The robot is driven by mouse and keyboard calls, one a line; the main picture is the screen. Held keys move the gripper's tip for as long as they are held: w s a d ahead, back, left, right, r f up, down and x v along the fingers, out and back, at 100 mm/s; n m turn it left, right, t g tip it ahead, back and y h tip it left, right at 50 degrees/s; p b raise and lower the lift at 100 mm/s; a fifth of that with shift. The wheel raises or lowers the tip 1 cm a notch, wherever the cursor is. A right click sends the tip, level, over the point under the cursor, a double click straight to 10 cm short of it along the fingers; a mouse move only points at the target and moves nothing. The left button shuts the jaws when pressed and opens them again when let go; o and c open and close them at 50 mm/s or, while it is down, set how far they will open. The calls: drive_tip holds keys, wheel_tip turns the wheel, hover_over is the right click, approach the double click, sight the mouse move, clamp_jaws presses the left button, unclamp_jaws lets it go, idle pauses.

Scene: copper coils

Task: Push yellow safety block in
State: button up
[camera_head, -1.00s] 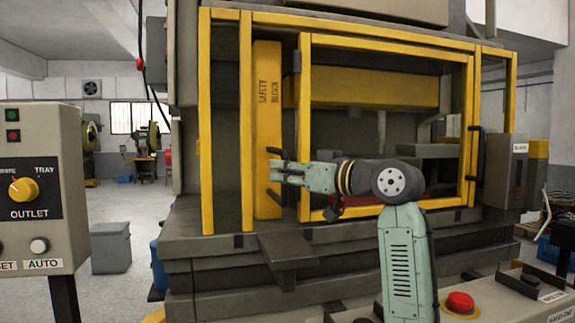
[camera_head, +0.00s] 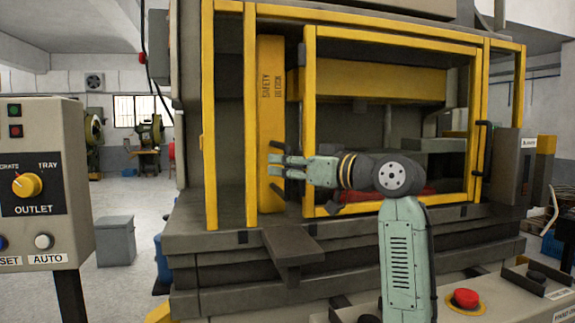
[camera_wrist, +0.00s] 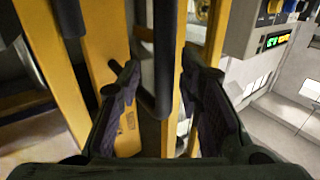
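The yellow safety block (camera_head: 270,110), lettered "SAFETY BLOCK", stands upright in the narrow bay left of the yellow-framed door. A dark bar handle (camera_head: 281,146) is at its lower front. My gripper (camera_head: 275,167) is at the block's lower part, level with the handle, fingers pointing left across it. In the wrist view my gripper (camera_wrist: 160,100) has its two dark fingers apart, with a dark rounded bar (camera_wrist: 163,60) between them. The bar seems to be the handle; I cannot tell if the fingers touch it. My fingers and the bar hide part of the yellow surface.
The yellow door frame (camera_head: 310,120) stands just right of the block, near my wrist. A dark ledge (camera_head: 292,243) juts out below. A control box (camera_head: 45,235) stands at the left. A panel with a red button (camera_head: 465,298) is in front at the right.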

drive_tip(key=v, duration=1.2)
drive_tip(key=shift+s, duration=0.1)
